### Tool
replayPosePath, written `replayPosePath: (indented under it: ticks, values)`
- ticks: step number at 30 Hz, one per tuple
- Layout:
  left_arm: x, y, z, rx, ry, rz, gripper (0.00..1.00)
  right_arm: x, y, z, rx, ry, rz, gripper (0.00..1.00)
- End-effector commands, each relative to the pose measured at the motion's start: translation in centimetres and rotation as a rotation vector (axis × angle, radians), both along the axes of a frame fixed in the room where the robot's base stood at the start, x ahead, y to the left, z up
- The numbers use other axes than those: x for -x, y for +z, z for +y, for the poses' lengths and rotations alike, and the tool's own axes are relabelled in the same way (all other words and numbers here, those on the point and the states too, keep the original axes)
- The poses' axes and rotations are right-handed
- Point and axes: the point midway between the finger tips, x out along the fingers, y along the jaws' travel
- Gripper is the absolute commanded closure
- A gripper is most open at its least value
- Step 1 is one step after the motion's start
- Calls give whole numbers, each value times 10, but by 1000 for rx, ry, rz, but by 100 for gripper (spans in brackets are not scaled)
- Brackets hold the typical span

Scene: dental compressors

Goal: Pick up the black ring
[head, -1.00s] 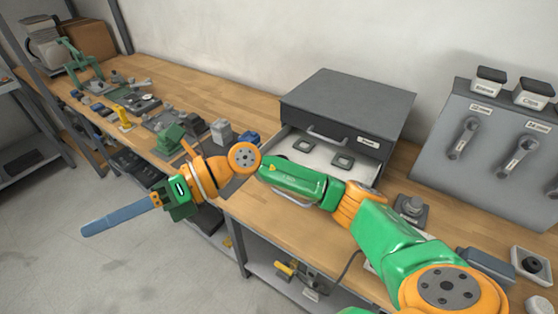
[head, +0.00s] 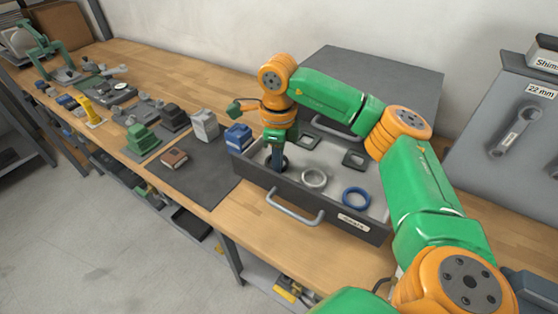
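My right gripper (head: 277,164) points straight down into the open drawer (head: 265,190). My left gripper is not in view.
A silver ring (head: 314,178) and a blue ring (head: 356,197) lie in the drawer, with black square pieces (head: 354,159) behind. The drawer handle (head: 295,209) juts out in front. A blue block (head: 238,138) stands just left of the drawer, by a dark mat (head: 205,180).

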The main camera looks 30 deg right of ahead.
Motion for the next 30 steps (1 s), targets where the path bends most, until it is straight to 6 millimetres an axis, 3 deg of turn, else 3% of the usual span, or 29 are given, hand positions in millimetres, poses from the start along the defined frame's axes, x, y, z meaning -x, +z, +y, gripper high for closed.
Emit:
replayPosePath:
  ticks: [1, 5, 8, 20, 26, 29, 30]
  values:
    - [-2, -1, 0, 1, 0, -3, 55, 2, -8, 0, 3, 2, 13, 79]
    - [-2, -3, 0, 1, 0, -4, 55, 2, -10, 1, 3, 3, 16, 79]
    - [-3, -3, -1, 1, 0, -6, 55, 3, -11, 1, 2, 3, 18, 100]
    - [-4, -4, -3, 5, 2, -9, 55, 3, -11, 1, 4, 3, 20, 100]
    - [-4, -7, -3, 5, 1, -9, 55, 1, 16, 1, 1, 3, 13, 100]
    - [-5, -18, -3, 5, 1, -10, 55, 18, 38, 9, 2, 9, 6, 100]
    - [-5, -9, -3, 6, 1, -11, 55, 27, 57, 12, 4, 8, 4, 100]
